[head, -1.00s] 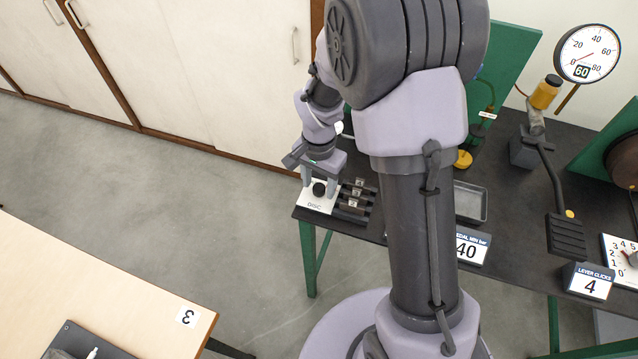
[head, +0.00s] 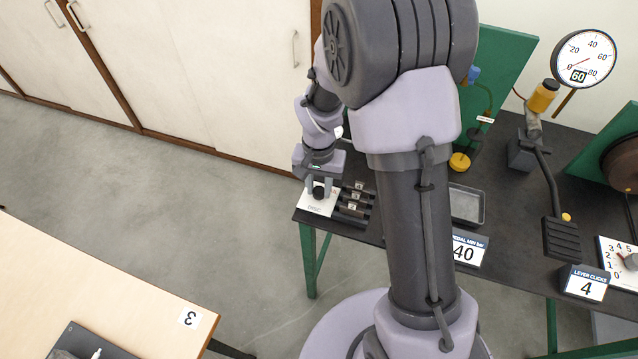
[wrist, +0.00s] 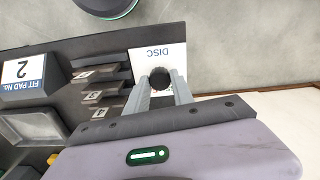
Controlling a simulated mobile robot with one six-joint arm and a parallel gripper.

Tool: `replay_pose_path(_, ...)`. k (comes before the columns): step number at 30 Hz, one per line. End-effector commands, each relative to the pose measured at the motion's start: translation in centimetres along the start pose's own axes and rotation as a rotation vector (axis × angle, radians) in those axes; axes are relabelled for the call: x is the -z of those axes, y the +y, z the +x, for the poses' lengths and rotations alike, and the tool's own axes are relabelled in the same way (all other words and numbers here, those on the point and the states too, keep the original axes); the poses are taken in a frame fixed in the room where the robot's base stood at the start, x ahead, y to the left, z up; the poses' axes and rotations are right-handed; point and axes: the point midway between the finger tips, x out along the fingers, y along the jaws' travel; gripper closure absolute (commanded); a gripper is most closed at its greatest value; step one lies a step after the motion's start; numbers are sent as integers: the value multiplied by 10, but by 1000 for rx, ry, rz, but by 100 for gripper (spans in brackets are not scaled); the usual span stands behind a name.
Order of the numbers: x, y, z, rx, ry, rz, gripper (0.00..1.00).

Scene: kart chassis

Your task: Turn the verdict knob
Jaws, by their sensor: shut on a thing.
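The verdict knob is a small black ribbed knob (head: 319,193) on a white plate (head: 312,207) at the left end of the dark bench. In the wrist view the knob (wrist: 159,78) stands on the plate (wrist: 148,57), which reads "DISC". My gripper (head: 321,188) points down over the plate. In the wrist view my gripper (wrist: 161,82) has one finger on each side of the knob, shut on it. Any pointer or mark on the knob is too small to make out.
A rack of numbered dark slots (head: 355,205) stands right beside the plate. Farther right are a grey tray (head: 467,204), a pedal (head: 562,238) and a dial gauge (head: 586,59).

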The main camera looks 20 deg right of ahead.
Motion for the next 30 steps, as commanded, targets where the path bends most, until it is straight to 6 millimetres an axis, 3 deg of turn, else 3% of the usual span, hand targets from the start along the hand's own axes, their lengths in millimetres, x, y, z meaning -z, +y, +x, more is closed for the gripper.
replay_pose_path(15, 0, 0, -1, 0, 0, -367, 100)
replay_pose_path(30, 0, 0, 0, 0, 0, -474, 100)
